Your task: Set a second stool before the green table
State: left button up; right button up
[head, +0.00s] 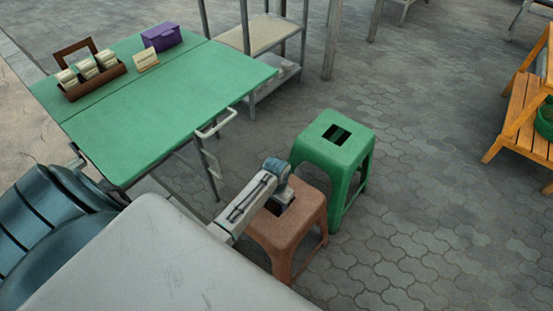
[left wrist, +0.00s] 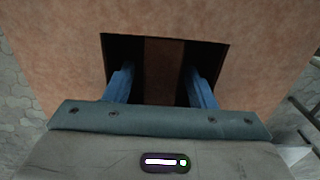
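The green table (head: 150,115) is at the upper left of the head view. A brown stool (head: 290,236) stands upright on the paving to the right of the table. My left gripper (head: 281,203) reaches down to its seat. In the left wrist view the seat (left wrist: 60,50) has an opening split by a bar (left wrist: 164,72). The two blue fingers (left wrist: 160,85) are at the opening, one on each side of the bar, with gaps showing. Their tips are hidden in the dark. A green stool (head: 342,150) stands just behind the brown one. My right gripper is not in view.
The table carries a brown box with jars (head: 92,82), a small card (head: 145,61) and a purple box (head: 161,37). A metal shelf (head: 262,34) stands behind it. A wooden rack (head: 525,110) is at the far right. Open paving (head: 430,150) lies right of the stools.

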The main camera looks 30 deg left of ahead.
pick_arm(q)
jog(key=shift+r, duration=0.3)
notch_tip(320, 180, up, 12)
jog(key=f+p, duration=0.1)
jog(key=p, duration=0.1)
jog(key=t, duration=0.1)
send_over(263, 225)
notch_tip(263, 225, down, 3)
jog(key=shift+f, duration=0.2)
jog(key=s+d+r+t, duration=0.1)
jog(key=s, duration=1.1)
jog(key=shift+d+r+t+y, duration=0.15)
jog(key=shift+d+t+y, duration=0.2)
jog(key=shift+t+y, duration=0.05)
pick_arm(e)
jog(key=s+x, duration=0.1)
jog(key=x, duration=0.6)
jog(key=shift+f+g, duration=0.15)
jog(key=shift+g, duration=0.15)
